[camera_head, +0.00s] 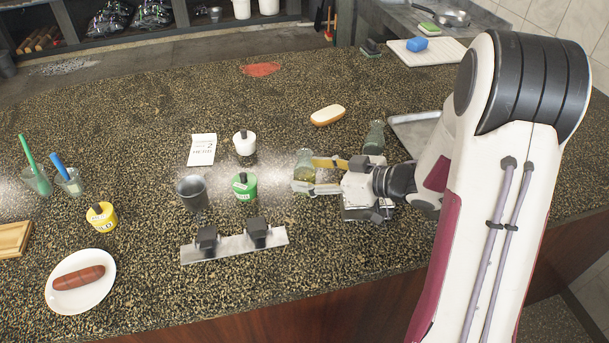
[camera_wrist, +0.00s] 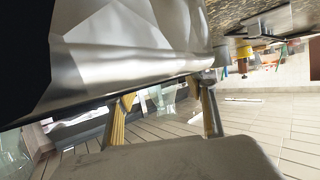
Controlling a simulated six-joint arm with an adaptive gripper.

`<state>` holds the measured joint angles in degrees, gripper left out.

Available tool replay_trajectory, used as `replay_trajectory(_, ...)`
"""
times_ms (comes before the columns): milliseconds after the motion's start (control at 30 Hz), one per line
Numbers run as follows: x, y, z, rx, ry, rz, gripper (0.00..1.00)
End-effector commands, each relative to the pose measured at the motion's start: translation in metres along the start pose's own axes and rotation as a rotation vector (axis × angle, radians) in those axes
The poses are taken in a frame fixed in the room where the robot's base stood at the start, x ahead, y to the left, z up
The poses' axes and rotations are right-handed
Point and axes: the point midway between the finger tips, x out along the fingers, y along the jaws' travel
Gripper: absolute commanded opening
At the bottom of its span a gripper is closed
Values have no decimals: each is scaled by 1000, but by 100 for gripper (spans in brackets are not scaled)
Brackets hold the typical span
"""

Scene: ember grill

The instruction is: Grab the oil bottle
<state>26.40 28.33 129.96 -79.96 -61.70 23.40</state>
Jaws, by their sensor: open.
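A clear glass bottle with yellowish contents (camera_head: 304,160) stands on the dark speckled counter (camera_head: 130,130), right of the green-labelled pot. My gripper (camera_head: 312,176) reaches in from the right, low and sideways, with its yellow-padded fingers apart. The fingertips are at the bottle and overlap its lower part in the head view; I cannot tell whether they touch it. In the wrist view, my gripper (camera_wrist: 165,108) shows its two fingers spread, with a pale glassy shape (camera_wrist: 161,98) between them. A second greenish glass bottle (camera_head: 375,138) stands just behind my wrist.
A green pot (camera_head: 244,186), a white pot (camera_head: 245,143) and a dark metal cup (camera_head: 191,192) stand close to the left. A metal rack (camera_head: 220,249) lies in front. A metal tray (camera_head: 410,122) is behind my arm.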

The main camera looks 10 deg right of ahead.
Motion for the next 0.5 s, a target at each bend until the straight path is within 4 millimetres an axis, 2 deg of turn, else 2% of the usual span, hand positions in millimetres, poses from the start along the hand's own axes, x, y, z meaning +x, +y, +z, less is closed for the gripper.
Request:
replay_trajectory(133,0,0,0,0,0,0,52)
replay_trajectory(300,0,0,0,0,0,0,8)
replay_trajectory(500,0,0,0,0,1,0,8)
